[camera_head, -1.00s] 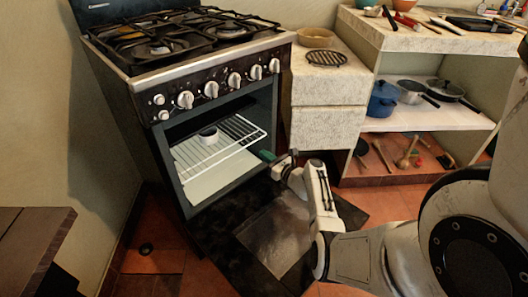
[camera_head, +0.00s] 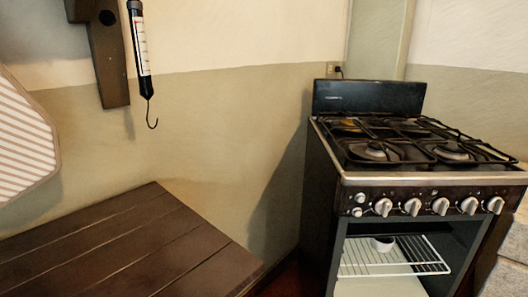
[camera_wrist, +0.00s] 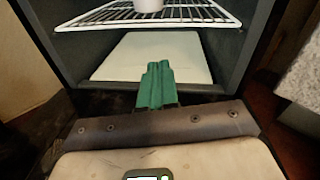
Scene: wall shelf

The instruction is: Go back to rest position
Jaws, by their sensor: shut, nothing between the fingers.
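My gripper (camera_wrist: 157,70) shows in the wrist view with its green fingers shut and empty. It points toward the open oven of the stove (camera_head: 400,180), in front of a pale panel (camera_wrist: 150,57) at the oven's bottom. The fingers look apart from the rack and the cup. A white wire rack (camera_wrist: 190,14) spans the oven above, and it also shows in the head view (camera_head: 420,262). A small white cup (camera_head: 383,244) stands on the rack, and its lower part shows in the wrist view (camera_wrist: 148,5). My arm and gripper are outside the head view.
A dark wooden table (camera_head: 120,245) fills the lower left of the head view. A hanging scale with a hook (camera_head: 142,50) and a wooden bracket (camera_head: 107,55) are on the wall. A striped item (camera_head: 22,145) is at the left edge. Burner grates (camera_head: 430,145) top the stove.

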